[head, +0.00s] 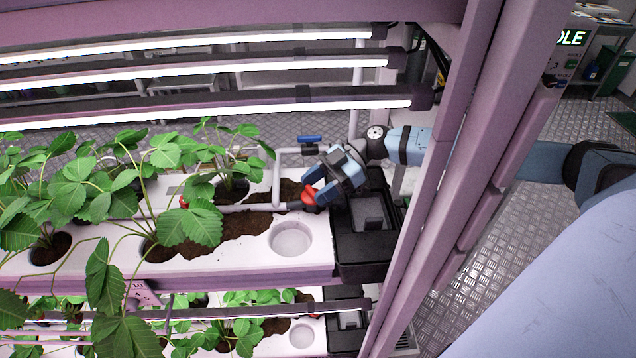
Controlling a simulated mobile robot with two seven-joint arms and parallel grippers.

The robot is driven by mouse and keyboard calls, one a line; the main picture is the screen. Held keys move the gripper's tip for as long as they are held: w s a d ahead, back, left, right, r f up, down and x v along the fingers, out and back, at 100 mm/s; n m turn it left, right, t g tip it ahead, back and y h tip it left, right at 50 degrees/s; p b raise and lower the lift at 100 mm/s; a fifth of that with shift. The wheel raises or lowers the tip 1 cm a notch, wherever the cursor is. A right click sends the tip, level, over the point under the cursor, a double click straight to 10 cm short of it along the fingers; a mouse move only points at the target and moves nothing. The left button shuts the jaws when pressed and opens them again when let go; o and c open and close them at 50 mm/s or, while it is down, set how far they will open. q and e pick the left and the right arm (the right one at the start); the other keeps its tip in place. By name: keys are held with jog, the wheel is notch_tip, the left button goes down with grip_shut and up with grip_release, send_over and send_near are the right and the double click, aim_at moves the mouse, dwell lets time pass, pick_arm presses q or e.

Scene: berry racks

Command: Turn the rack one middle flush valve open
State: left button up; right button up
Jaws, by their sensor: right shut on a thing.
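A valve with a red handle (309,194) sits on the white pipe at the right end of the upper planting tray (237,262). My right gripper (313,188) reaches in past the rack post from the right and is shut on the red valve handle. The gripper's fingers hide part of the handle, so its exact angle is hard to tell. A second valve with a blue handle (309,139) stands on the pipe just behind and is apart from the gripper. My left gripper is not in view.
The pink rack post (440,170) stands close beside my right arm. Lamp bars (220,109) run above the tray. A black box (372,255) sits at the tray's end. Strawberry plants (75,195) fill the left; a lower tray (305,337) lies beneath.

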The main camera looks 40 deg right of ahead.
jog(key=shift+n+g, duration=0.6)
jog(key=shift+g, duration=0.1)
jog(key=o, duration=0.9)
jog(key=shift+c, duration=0.2)
jog(key=shift+t, duration=0.3)
